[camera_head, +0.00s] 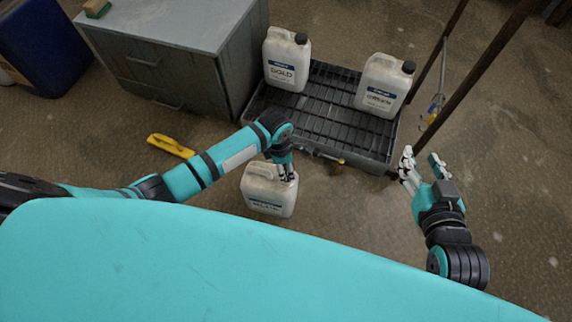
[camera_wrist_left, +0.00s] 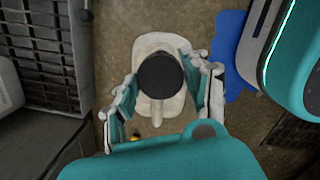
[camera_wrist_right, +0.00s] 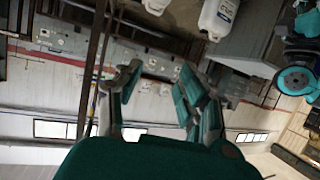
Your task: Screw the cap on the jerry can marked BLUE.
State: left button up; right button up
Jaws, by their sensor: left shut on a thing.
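A white jerry can (camera_head: 267,191) stands on the floor in front of the rack; its label is too small to read surely. My left gripper (camera_head: 287,175) is over its top. In the left wrist view, the black cap (camera_wrist_left: 160,75) lies between the fingers of my left gripper (camera_wrist_left: 163,88), above the pale can (camera_wrist_left: 172,45). The gripper is shut on the cap. The can's neck is hidden under the cap, so I cannot tell how the cap sits on it. My right gripper (camera_head: 424,163) is open and empty, in the air right of the rack; the right wrist view shows its fingers (camera_wrist_right: 160,85) apart.
A low black slatted rack (camera_head: 325,108) holds two capped jerry cans, one marked GOLD (camera_head: 286,58) and one apparently GREEN (camera_head: 384,85). A grey cabinet (camera_head: 170,55) stands left of it. A yellow object (camera_head: 170,146) lies on the floor. Dark posts (camera_head: 478,70) rise at the right.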

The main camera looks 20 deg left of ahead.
pick_arm(q)
jog(key=shift+f+b, duration=0.65)
jog(key=shift+b, duration=0.25)
jog(key=shift+f+b, duration=0.4)
jog(key=shift+b, duration=0.2)
jog(key=shift+f, duration=0.9)
pick_arm(e)
notch_tip(320, 180, up, 14)
jog(key=a+t+y, duration=0.2)
jog(key=t+y, duration=0.1)
jog(key=t, duration=0.6)
jog(key=shift+f, duration=0.15)
jog(key=shift+w, duration=0.1)
jog(key=shift+w+f+g, duration=0.15)
jog(key=shift+f+g, duration=0.1)
jog(key=shift+g, duration=0.05)
jog(key=shift+w+f+h, duration=0.15)
jog(key=shift+f+h, duration=0.15)
jog(key=shift+f, duration=0.05)
pick_arm(q)
jog(key=shift+f, duration=0.1)
pick_arm(e)
jog(key=shift+w+f+g, duration=0.1)
jog(key=shift+f+g, duration=0.4)
jog(key=shift+f, duration=0.05)
pick_arm(q)
jog(key=shift+p, duration=0.3)
pick_arm(e)
jog(key=shift+w+f, duration=0.1)
jog(key=shift+f, duration=0.2)
